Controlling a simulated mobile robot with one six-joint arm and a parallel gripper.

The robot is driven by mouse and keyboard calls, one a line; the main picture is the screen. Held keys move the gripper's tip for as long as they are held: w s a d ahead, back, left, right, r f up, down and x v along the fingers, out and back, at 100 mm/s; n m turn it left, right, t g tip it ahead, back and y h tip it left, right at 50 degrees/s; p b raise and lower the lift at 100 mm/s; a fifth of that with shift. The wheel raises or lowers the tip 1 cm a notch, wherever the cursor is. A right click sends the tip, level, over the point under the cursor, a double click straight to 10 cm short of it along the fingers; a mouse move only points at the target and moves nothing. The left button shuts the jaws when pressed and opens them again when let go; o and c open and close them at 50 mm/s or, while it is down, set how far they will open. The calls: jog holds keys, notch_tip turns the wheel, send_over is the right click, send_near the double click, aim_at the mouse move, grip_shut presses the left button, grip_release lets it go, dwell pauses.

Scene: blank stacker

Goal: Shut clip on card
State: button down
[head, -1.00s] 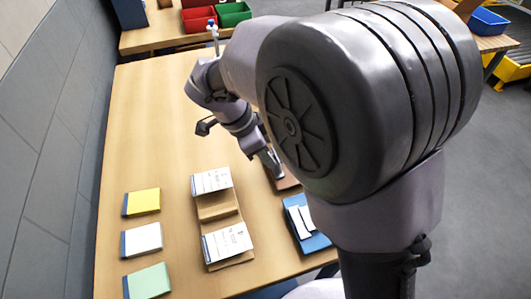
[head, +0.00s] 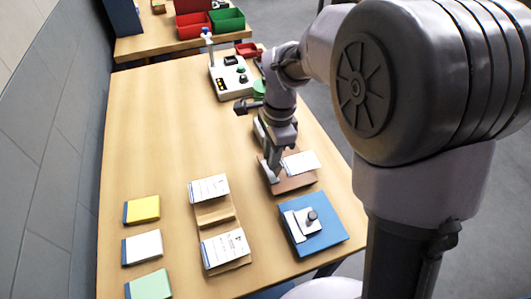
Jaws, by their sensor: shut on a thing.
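A brown board (head: 292,184) lies on the table right of centre, with a white card (head: 302,163) on its right part. My gripper (head: 272,177) points down at the left part of this board. Its fingers are shut on a small part there, seemingly the clip, which the fingers mostly hide. I cannot tell whether the clip touches the card.
A blue board (head: 330,233) with a white plate and dark knob lies in front. A tan holder (head: 215,212) with white cards and several coloured pads stand to the left. A white control box (head: 231,80) stands behind. The table's left middle is clear.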

aim_at(293, 165)
jog(key=d+y+p, duration=0.1)
jog(key=d+g+y+p, duration=0.1)
jog(key=y, duration=0.1)
jog(key=shift+w+r+y+p, duration=0.1)
jog(key=shift+w+y+p, duration=0.2)
jog(key=shift+p, duration=0.1)
jog(key=y+p, duration=0.1)
jog(key=d+y, duration=0.1)
jog(key=g+y+p, duration=0.1)
jog(key=shift+w+d+f+p, duration=0.25)
jog(key=shift+d+f+p, duration=0.1)
jog(key=shift+d+f, duration=0.05)
jog(key=y, duration=0.1)
jog(key=d+f+y+p, duration=0.1)
jog(key=g+y, duration=0.1)
jog(key=y, duration=0.1)
jog(key=shift+w+d+f, duration=0.15)
jog(key=shift+w+f, duration=0.05)
jog(key=shift+f, duration=0.05)
jog(key=shift+w+d+f+g+y, duration=0.1)
jog(key=shift+d+f+g+y, duration=0.25)
jog(key=shift+y, duration=0.5)
jog(key=shift+w+d+f+g+y, duration=0.15)
jog(key=shift+f+y, duration=0.3)
jog(key=shift+y, duration=0.4)
jog(key=shift+s, duration=0.1)
jog(key=c, duration=1.3)
grip_release()
